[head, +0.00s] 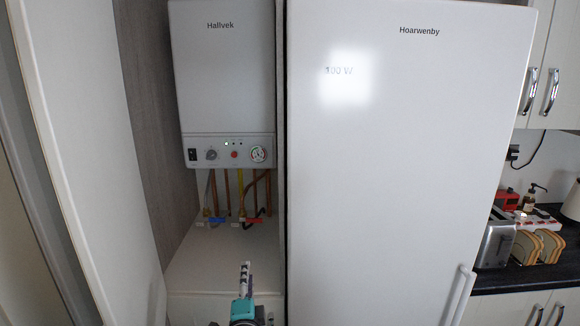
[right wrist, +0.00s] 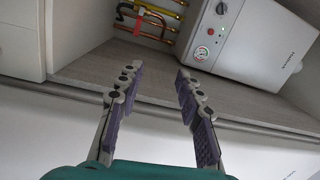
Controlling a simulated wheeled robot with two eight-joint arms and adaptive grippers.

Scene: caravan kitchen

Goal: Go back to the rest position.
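My right gripper (head: 245,285) shows at the bottom of the head view, low in front of the open boiler cupboard. In the right wrist view my right gripper (right wrist: 158,75) is open, with its two fingers apart and nothing between them. The white boiler (head: 222,75) hangs inside the cupboard, with a knob, a red button and a gauge on its lower panel. The boiler also shows at the upper right of the right wrist view (right wrist: 250,45), apart from the fingers. My left gripper is in neither view.
An open white cupboard door (head: 85,150) stands at the left. A tall white fridge (head: 400,150) stands right of the cupboard. Copper and yellow pipes (head: 240,190) run below the boiler. A toaster (head: 495,240) and bread (head: 540,247) are on the dark counter at the right.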

